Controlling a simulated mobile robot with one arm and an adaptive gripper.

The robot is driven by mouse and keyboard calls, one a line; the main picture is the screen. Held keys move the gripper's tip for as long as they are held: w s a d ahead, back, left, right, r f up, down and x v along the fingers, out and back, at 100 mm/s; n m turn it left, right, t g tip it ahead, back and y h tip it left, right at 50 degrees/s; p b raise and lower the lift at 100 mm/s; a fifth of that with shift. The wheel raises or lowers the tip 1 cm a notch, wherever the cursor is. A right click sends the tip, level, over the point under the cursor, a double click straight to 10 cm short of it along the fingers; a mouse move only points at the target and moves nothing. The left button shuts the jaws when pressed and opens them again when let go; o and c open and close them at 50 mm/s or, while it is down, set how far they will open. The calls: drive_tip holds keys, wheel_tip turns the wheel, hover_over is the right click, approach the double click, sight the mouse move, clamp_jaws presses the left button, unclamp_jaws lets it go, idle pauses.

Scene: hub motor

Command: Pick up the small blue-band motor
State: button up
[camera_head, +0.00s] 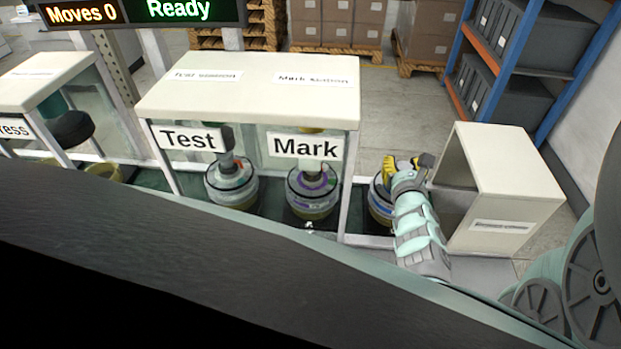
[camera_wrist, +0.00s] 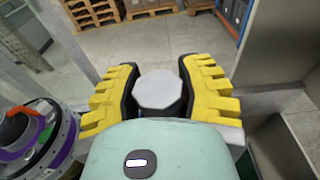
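The small blue-band motor (camera_head: 379,207) stands upright on the dark green line, right of the Mark station, partly hidden by my gripper. My gripper (camera_head: 405,163), with yellow fingers, is at the top of this motor. In the wrist view, the yellow fingers of my gripper (camera_wrist: 158,88) are spread wide on either side of a grey, many-sided motor top (camera_wrist: 160,90). Little or no gap shows beside it, and whether the pads touch it is hard to tell. The motor's lower body is hidden in the wrist view.
A purple-ringed motor (camera_head: 312,190) stands under the Mark station, and it also shows in the wrist view (camera_wrist: 30,140). An orange-marked motor (camera_head: 231,182) stands under the Test station. A cream open-sided box (camera_head: 510,190) stands close right of my gripper.

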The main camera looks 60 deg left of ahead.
clamp_jaws()
drive_tip(key=shift+r, duration=0.15)
idle(0.6)
drive_tip(key=shift+s+r, duration=0.15)
drive_tip(key=shift+r, duration=0.3)
wheel_tip(320, 180, up, 3)
drive_tip(key=shift+a+f+p, duration=0.1)
drive_tip(key=shift+a+p, duration=0.05)
drive_tip(key=shift+p, duration=0.7)
drive_tip(key=s+d+b, duration=0.2)
drive_tip(key=s+d, duration=0.2)
drive_tip(key=s, duration=0.2)
drive_tip(key=s+d+r+b, duration=0.1)
drive_tip(key=s+d+b, duration=0.1)
drive_tip(key=s+d, duration=0.2)
drive_tip(key=shift+s+d, duration=0.4)
drive_tip(key=shift+s, duration=1.3)
